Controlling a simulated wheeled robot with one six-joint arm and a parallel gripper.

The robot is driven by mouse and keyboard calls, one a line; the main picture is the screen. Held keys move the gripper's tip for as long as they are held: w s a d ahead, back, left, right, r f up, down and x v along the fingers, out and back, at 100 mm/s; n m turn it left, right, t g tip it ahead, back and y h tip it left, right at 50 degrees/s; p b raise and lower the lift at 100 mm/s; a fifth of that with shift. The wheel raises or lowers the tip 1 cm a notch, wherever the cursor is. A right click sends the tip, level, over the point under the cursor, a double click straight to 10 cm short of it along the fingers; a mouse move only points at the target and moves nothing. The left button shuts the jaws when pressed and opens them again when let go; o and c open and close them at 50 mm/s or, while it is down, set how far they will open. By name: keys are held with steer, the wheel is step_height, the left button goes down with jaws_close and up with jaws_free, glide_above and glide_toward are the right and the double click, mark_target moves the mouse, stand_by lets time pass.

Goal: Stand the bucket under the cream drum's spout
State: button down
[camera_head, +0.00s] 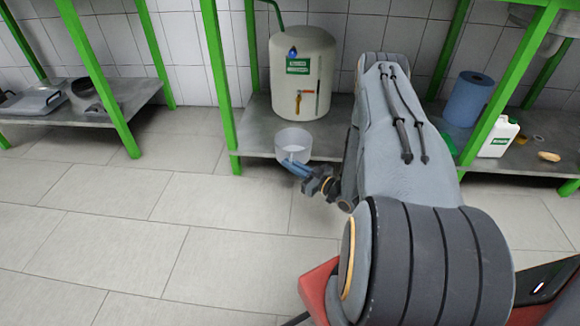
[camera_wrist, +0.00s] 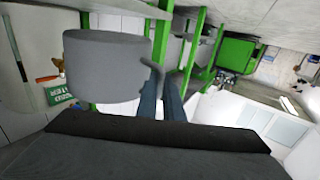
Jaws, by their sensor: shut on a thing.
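The cream drum (camera_head: 303,75) stands on the low metal shelf at the back centre. The bucket (camera_head: 293,146) is pale in the head view, upright and open at the top. It appears in front of and below the spout, near the shelf's front edge. In the wrist view the bucket (camera_wrist: 105,68) looks plain grey. My gripper (camera_head: 294,166) is shut on the bucket's near side; blue fingers (camera_wrist: 162,102) show there.
Green posts (camera_head: 220,85) frame the shelf, one just left of the drum. The shelf's bare top (camera_head: 258,125) is clear left of the bucket. A blue roll (camera_head: 468,98) and a white canister (camera_head: 499,136) stand at the right. The floor (camera_head: 130,235) is free.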

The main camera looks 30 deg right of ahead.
mark_target(295, 142)
steer(key=shift+w+d+f+b, duration=0.6)
steer(key=shift+w+d+b, duration=0.3)
steer(key=shift+w+b, duration=0.45)
steer(key=shift+w+d+f+b, duration=0.55)
steer(key=shift+w+d+b, duration=0.3)
steer(key=shift+w+b, duration=0.5)
steer(key=shift+w+d+f+b, duration=0.6)
steer(key=shift+w+d+b, duration=0.3)
steer(key=shift+w+b, duration=0.45)
steer(key=shift+w+d+f+b, duration=0.1)
steer(key=shift+w+d+b, duration=0.85)
steer(key=shift+w, duration=0.35)
steer(key=shift+w+d+f+b, duration=0.1)
steer(key=shift+w+d+b, duration=0.8)
steer(key=shift+w, duration=0.45)
steer(key=shift+w+d+f+b, duration=0.1)
steer(key=shift+w+d+b, duration=0.85)
steer(key=shift+w, duration=0.35)
steer(key=shift+f, duration=0.2)
steer(key=c, duration=1.8)
jaws_free()
steer(key=shift+s, duration=0.15)
